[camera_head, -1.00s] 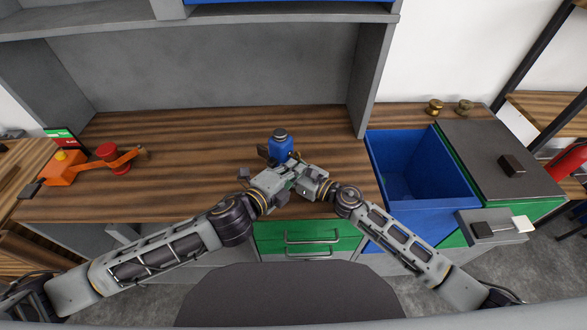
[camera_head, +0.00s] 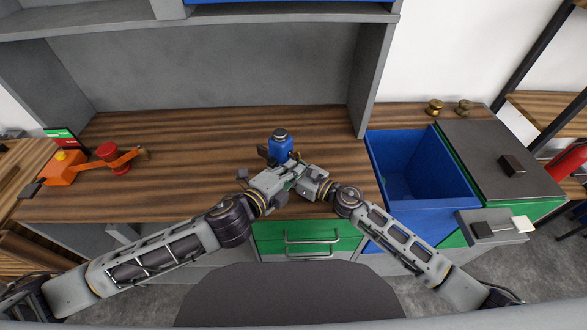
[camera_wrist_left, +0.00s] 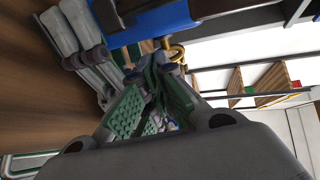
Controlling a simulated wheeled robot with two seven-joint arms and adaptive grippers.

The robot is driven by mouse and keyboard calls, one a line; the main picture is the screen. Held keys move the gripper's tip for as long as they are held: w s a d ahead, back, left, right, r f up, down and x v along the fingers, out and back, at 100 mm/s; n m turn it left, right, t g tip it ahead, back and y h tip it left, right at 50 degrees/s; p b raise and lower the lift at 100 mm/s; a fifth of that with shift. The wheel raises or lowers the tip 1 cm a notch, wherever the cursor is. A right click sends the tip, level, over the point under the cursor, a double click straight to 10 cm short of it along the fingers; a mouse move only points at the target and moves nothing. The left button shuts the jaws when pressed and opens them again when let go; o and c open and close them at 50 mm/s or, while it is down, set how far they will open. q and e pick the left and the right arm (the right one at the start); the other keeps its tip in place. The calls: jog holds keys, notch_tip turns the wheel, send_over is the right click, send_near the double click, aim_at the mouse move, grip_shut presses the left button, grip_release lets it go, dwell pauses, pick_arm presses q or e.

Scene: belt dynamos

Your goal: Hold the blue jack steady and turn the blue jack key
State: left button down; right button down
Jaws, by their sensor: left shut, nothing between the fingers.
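The blue jack (camera_head: 280,149) stands upright on the wooden bench, with a dark cap on top. It also shows as a blue body at the top of the left wrist view (camera_wrist_left: 160,20).
An orange device with a red knob (camera_head: 108,152) stands at the left of the bench. A blue bin (camera_head: 385,150) is at the right, with a grey-topped cabinet (camera_head: 490,140) beyond it. A shelf wall closes the back.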

pick_arm(q)
jog(key=v, duration=0.7)
dwell(0.3)
jog(key=shift+s, duration=0.1)
